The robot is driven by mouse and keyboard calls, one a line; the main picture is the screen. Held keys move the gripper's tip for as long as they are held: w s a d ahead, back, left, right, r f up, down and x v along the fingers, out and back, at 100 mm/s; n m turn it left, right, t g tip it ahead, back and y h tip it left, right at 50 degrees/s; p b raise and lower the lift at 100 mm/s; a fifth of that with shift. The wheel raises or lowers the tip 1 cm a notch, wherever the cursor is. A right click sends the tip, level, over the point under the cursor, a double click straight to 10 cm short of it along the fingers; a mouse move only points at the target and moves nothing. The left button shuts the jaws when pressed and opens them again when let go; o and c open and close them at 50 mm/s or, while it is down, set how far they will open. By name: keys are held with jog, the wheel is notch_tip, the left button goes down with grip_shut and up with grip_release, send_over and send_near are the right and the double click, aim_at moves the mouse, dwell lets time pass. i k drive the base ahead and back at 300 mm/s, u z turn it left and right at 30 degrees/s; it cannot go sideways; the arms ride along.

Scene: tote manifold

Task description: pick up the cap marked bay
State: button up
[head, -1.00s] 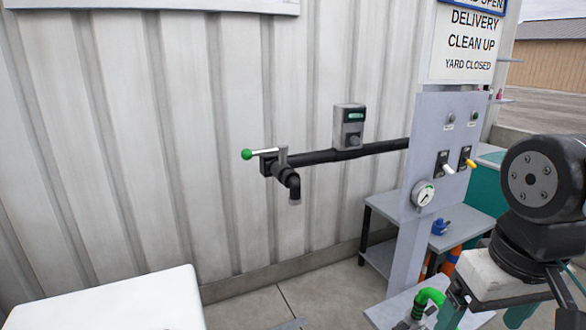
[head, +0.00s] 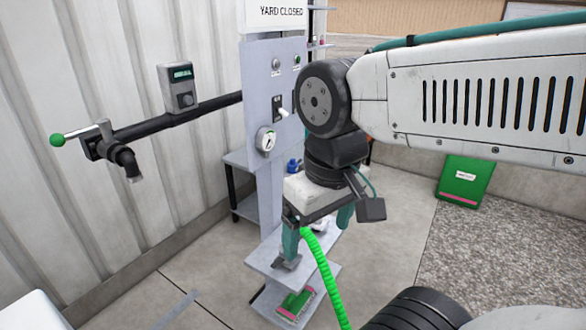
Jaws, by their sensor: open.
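I cannot make out a cap marked bay in the head view, and no cap lettering is readable. My gripper (head: 317,242) hangs pointing down in front of the grey panel, with its teal fingers apart. The left finger is over a small grey shelf (head: 262,258); the right one is partly hidden. A bright green ribbed hose (head: 325,275) runs down from just beside the fingers. I cannot tell whether it touches them. Nothing is visibly held.
A black pipe (head: 145,128) with a green-knobbed lever runs along the wall at left. A green item (head: 297,303) lies on the lower shelf. A green labelled container (head: 466,180) stands at right. Floor between is clear.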

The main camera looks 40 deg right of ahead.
aim_at(292, 166)
jog(key=z, duration=0.7)
jog(key=k, duration=1.05)
jog(key=z, duration=1.5)
jog(key=i, duration=3.75)
jog(key=u, duration=0.5)
jog(key=i, duration=1.55)
jog(key=u, duration=1.25)
jog(key=i, duration=1)
jog(key=u, duration=1.45)
jog(key=i, duration=0.65)
jog(key=u, duration=0.3)
